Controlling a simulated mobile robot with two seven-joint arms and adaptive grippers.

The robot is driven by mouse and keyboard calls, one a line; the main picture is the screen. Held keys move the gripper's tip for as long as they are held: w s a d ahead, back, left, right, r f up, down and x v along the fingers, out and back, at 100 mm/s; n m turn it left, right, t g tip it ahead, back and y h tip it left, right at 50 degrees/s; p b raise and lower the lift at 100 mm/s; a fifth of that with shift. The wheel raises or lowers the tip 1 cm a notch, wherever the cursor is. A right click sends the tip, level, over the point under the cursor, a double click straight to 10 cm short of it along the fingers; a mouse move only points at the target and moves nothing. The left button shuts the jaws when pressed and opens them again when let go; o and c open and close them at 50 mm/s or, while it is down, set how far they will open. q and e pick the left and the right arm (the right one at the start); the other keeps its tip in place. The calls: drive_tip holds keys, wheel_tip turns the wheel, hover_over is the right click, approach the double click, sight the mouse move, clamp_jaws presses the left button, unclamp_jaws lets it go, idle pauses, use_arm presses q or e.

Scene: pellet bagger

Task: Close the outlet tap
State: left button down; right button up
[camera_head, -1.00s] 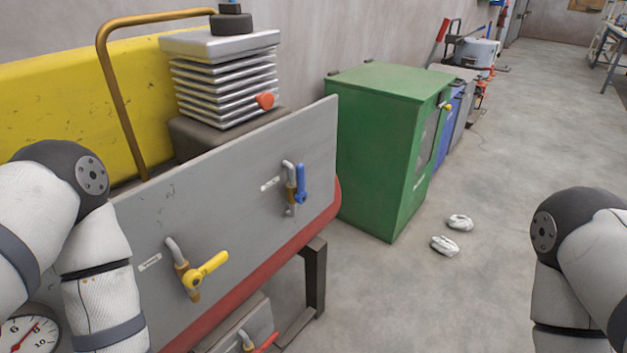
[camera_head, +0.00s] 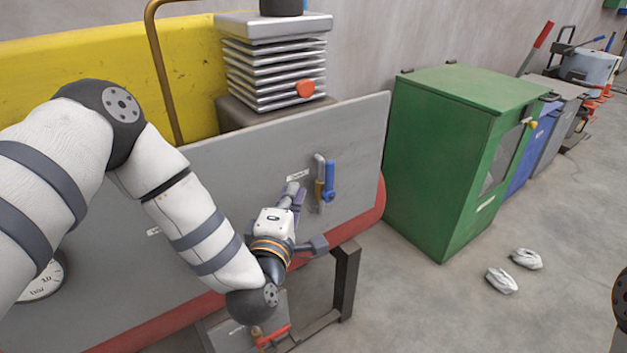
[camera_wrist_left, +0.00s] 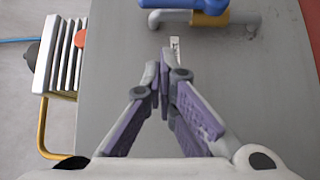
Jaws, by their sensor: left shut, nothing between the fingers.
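A tap with a blue handle (camera_head: 329,181) is on the grey panel (camera_head: 240,150); its handle hangs down alongside the brass body and grey pipe. Its label is too small to read, so I cannot tell which tap is the outlet. My left gripper (camera_head: 298,194) is shut and empty, just left of the blue tap and apart from it. In the left wrist view, the fingertips (camera_wrist_left: 160,75) meet below the blue handle (camera_wrist_left: 185,5) in the picture. A red-handled tap (camera_head: 272,336) sits lower down, partly behind my left arm. My left arm hides the yellow-handled tap. My right gripper is out of view.
A finned metal stack with a red knob (camera_head: 305,89) stands behind the panel. A green cabinet (camera_head: 450,160) stands right of it. Two white crumpled items (camera_head: 513,270) lie on the floor. A dial gauge (camera_head: 42,280) is at lower left.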

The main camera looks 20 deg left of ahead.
sight(318, 166)
use_arm(q)
drive_tip(key=w, duration=0.1)
drive_tip(key=w+d, duration=0.1)
drive_tip(key=w, duration=0.3)
drive_tip(key=shift+d+f, duration=0.1)
drive_tip(key=shift+d, duration=0.3)
drive_tip(key=shift+w+d, duration=0.2)
drive_tip(key=shift+w, duration=0.15)
drive_tip(key=shift+w+d+r, duration=0.3)
drive_tip(key=shift+w+r, duration=0.05)
drive_tip(key=shift+a, duration=0.15)
